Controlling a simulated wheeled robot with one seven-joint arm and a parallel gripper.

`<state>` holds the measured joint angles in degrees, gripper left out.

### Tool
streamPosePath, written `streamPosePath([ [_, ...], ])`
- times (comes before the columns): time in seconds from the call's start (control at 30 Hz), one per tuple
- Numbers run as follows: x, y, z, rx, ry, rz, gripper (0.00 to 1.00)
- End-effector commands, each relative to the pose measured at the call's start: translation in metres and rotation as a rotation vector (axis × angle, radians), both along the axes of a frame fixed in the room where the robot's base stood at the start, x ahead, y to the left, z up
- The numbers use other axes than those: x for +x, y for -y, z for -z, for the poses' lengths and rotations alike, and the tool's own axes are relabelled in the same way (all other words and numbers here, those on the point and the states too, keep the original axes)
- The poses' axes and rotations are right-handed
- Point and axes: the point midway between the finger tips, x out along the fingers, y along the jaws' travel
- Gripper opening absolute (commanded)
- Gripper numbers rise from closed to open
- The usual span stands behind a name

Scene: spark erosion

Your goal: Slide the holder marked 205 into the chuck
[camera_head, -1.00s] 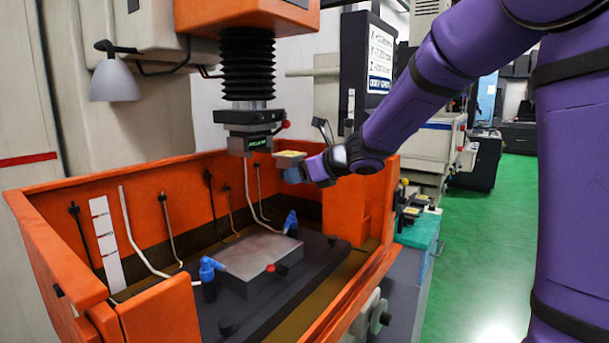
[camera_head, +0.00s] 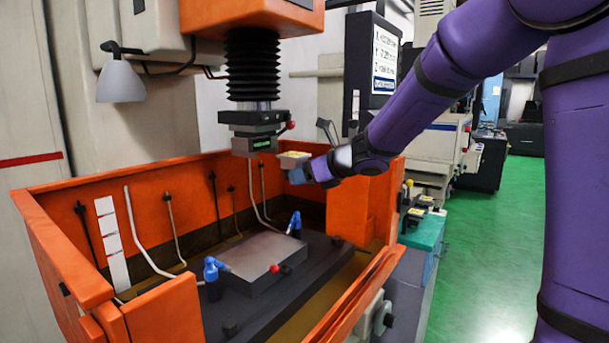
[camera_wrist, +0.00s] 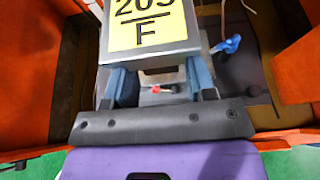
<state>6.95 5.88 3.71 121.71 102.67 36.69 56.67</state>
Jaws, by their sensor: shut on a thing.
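The holder marked 205 is a grey metal block with a yellow label reading 205 over F. In the wrist view the holder (camera_wrist: 192,42) sits between the two blue-grey fingers of my gripper (camera_wrist: 160,82), which is shut on it. In the head view the holder (camera_head: 293,155) shows its yellow top, level, at the end of my purple arm. The chuck (camera_head: 252,143) hangs below the black bellows of the machine head. The holder is to the right of the chuck and slightly lower, apart from it in the picture. The depth between them is hard to tell.
An orange tank (camera_head: 160,300) surrounds a dark table with a grey plate (camera_head: 262,262) and blue nozzles (camera_head: 295,222). A red-knobbed lever (camera_head: 291,126) sticks out right of the chuck. More yellow-labelled holders (camera_head: 418,212) stand on a teal stand (camera_head: 424,235) at the right.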

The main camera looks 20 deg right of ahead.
Motion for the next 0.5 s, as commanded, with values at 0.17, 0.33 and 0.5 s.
streamPosePath([
  [0.17,0.0010,-0.0006,-0.0005,0.001,0.001,0.000,0.13],
  [0.33,0.0049,-0.0033,-0.0008,0.000,0.001,0.000,0.13],
  [0.5,0.0097,-0.0066,-0.0004,0.001,0.001,0.000,0.13],
])
